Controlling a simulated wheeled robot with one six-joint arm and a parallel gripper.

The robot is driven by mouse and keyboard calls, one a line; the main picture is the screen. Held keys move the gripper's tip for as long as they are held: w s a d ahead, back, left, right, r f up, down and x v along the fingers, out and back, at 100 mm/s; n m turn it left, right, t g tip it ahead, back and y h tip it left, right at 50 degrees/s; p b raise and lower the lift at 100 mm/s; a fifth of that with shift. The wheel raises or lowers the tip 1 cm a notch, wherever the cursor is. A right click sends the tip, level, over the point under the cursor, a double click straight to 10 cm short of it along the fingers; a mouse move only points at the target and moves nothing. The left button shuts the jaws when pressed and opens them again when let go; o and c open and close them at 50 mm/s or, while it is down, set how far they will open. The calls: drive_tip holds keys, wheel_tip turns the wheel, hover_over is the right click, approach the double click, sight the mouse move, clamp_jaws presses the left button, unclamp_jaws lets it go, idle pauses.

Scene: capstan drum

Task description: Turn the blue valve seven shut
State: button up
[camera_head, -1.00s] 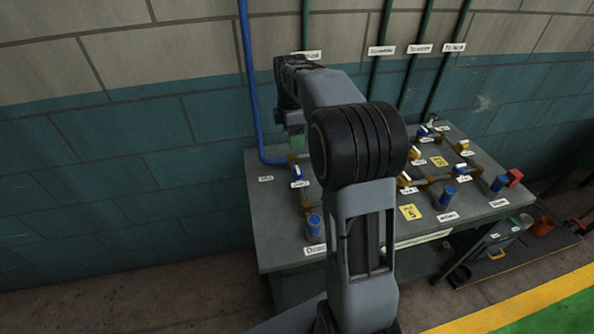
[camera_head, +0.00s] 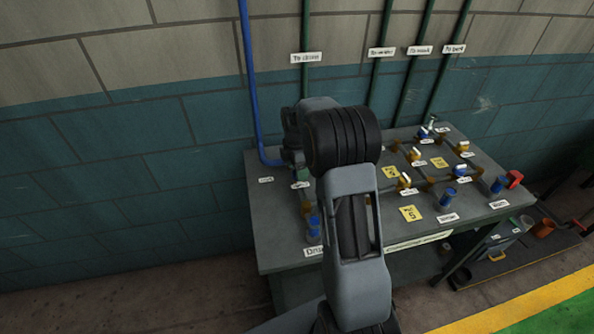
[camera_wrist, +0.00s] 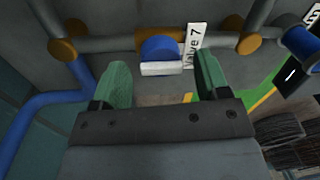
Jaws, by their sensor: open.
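Valve 7 in the wrist view has a blue round body (camera_wrist: 158,47) and a white bar handle (camera_wrist: 161,69). The handle lies roughly along the line of the grey pipe. A white "Valve 7" label (camera_wrist: 194,48) stands to its right. My gripper (camera_wrist: 160,73) is open, with one green finger on either side of the handle and a visible gap to each. I cannot tell how far the fingertips are above the valve. In the head view my arm's wrist hides the gripper and most of the valve; the white label (camera_head: 301,185) there shows below.
The grey bench (camera_head: 275,235) carries several other valves, pipes and yellow tags (camera_head: 411,213). A blue pipe (camera_head: 250,80) runs down the wall to the bench's left. In the wrist view brass fittings (camera_wrist: 62,50) flank the valve, and a blue cylinder (camera_wrist: 300,46) is at right.

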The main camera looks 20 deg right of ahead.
drive_tip(key=shift+s+f, duration=0.1)
drive_tip(key=shift+f, duration=0.55)
drive_tip(key=c, duration=0.9)
